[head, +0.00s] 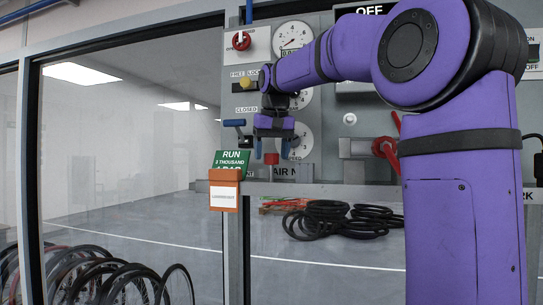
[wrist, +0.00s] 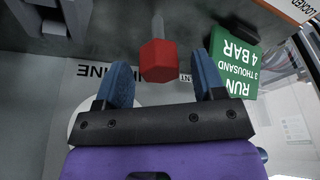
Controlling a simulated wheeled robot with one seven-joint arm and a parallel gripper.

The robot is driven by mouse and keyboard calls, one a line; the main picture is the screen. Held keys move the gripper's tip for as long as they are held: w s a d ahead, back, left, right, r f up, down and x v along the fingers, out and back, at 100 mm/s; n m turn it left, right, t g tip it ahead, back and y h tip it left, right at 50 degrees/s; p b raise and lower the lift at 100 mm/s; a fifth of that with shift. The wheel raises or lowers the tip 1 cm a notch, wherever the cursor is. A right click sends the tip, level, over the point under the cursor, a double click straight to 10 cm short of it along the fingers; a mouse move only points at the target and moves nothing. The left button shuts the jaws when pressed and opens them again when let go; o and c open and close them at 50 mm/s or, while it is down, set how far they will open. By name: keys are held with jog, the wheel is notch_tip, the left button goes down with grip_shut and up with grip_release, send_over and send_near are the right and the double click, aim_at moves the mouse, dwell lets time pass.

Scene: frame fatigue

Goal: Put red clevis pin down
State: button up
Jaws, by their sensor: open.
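The red clevis pin (head: 271,160) is upright on the narrow grey ledge (head: 340,191) in front of the machine panel, as far as I can tell. In the wrist view its red block-shaped head (wrist: 158,61) shows with a thin grey shank beyond it. My gripper (head: 272,148) is just above the pin, pointing down. Its two blue fingers are open, one on each side of the red head in the wrist view (wrist: 162,75), with a visible gap on both sides. The pin's lower end is hard to make out.
A blue-handled lever (head: 234,123), gauges (head: 292,37) and a red valve handle (head: 385,147) are nearby.

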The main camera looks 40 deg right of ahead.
jog(key=v, duration=1.1)
jog(key=shift+s, duration=0.1)
jog(key=s+a+f+n, duration=0.1)
jog(key=s+a+f, duration=0.3)
jog(key=s+f, duration=0.3)
jog(key=s+a+f+n+t, duration=0.1)
jog(key=s+a+f, duration=0.3)
jog(key=s+f, duration=0.4)
jog(key=s+a+f+n+t+y, duration=0.1)
jog(key=s+a+f, duration=0.3)
jog(key=f, duration=1.3)
jog(key=s+n, duration=0.1)
jog(key=s, duration=0.3)
jog(key=shift+f, duration=0.25)
jog(key=shift+s, duration=0.15)
